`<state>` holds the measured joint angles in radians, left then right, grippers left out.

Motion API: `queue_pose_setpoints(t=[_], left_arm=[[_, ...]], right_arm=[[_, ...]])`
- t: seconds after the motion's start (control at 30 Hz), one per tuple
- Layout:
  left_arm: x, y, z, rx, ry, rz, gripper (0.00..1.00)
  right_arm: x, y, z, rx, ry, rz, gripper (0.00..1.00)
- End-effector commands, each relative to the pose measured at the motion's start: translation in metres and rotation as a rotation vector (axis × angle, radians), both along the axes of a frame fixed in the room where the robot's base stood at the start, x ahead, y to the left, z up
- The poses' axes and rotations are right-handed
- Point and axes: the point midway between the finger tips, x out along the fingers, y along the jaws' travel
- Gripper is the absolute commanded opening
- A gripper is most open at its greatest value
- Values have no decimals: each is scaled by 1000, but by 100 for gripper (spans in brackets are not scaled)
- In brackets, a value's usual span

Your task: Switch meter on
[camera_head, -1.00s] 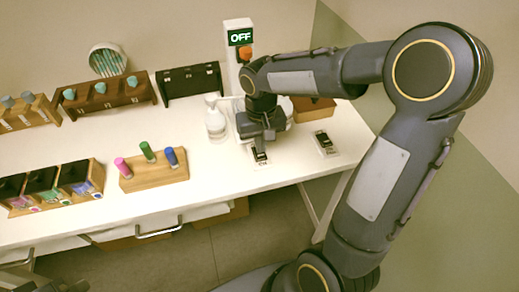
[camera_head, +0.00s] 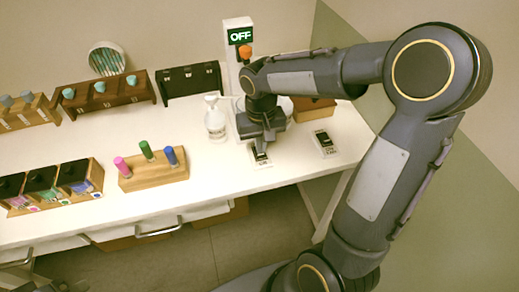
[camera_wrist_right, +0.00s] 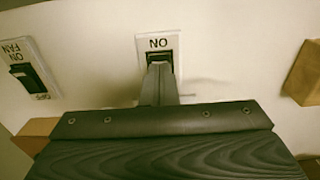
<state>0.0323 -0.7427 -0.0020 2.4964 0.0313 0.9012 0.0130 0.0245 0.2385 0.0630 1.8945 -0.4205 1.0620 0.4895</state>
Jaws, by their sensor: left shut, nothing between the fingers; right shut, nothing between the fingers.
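The meter (camera_head: 238,52) is a white post at the back of the table, and its display (camera_head: 240,36) reads OFF. A small switch plate (camera_head: 261,165) with a dark rocker lies on the table in front of it. My right gripper (camera_head: 262,150) is shut and empty, pointing down over this switch. In the right wrist view the plate (camera_wrist_right: 144,42) is marked ON, upside down, and the shut fingertips (camera_wrist_right: 159,72) are at the dark rocker (camera_wrist_right: 151,58), partly hiding it. I cannot tell whether they touch. My left gripper (camera_head: 74,287) barely shows at the bottom edge.
A second switch (camera_head: 325,143) lies to the right; its plate (camera_wrist_right: 30,66), marked FAN, shows in the right wrist view. A white bottle (camera_head: 214,122) stands left of my right gripper. A wooden block (camera_head: 153,175) holds coloured vials. Bottle racks fill the left.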

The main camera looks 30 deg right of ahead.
Motion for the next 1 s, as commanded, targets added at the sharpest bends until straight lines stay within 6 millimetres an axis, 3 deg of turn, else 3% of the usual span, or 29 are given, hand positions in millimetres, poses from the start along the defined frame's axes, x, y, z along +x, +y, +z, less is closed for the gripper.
queue_pose_setpoints(t=[1.0], left_arm=[[0, 0, -12, 0, 0, 0, 0]], right_arm=[[0, 0, -15, 0, 0, 0, 0]])
